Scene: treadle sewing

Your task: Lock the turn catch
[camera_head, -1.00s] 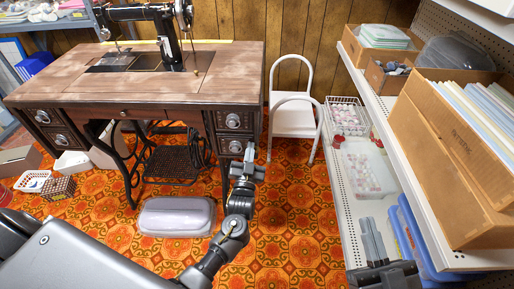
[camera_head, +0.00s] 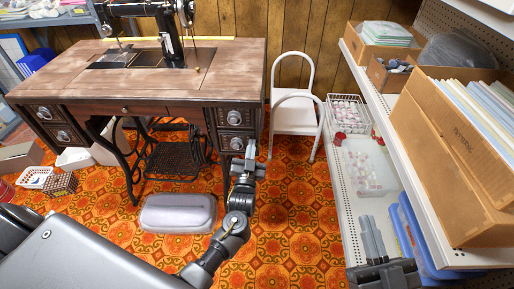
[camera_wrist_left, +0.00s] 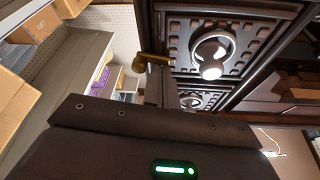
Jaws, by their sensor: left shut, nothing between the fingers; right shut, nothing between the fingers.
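A small brass-coloured lever (camera_wrist_left: 150,61), which looks like the turn catch, shows in the left wrist view beside the dark carved drawer fronts. It lies roughly sideways at the top of my left gripper's finger; I cannot tell whether they touch. My left gripper (camera_head: 249,150) is shut and empty, pointing up at the right side of the sewing table's right drawer stack (camera_head: 235,125). In the head view the gripper hides that spot, and the catch is not clear. My right gripper (camera_head: 371,238) is shut and empty, in front of the shelf at lower right.
The wooden sewing table (camera_head: 140,80) carries a black sewing machine (camera_head: 170,35). A white step stool (camera_head: 294,115) stands to its right. A grey lidded case (camera_head: 178,212) lies on the patterned floor. The shelf at right holds boxes, including a white wire basket (camera_head: 347,118).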

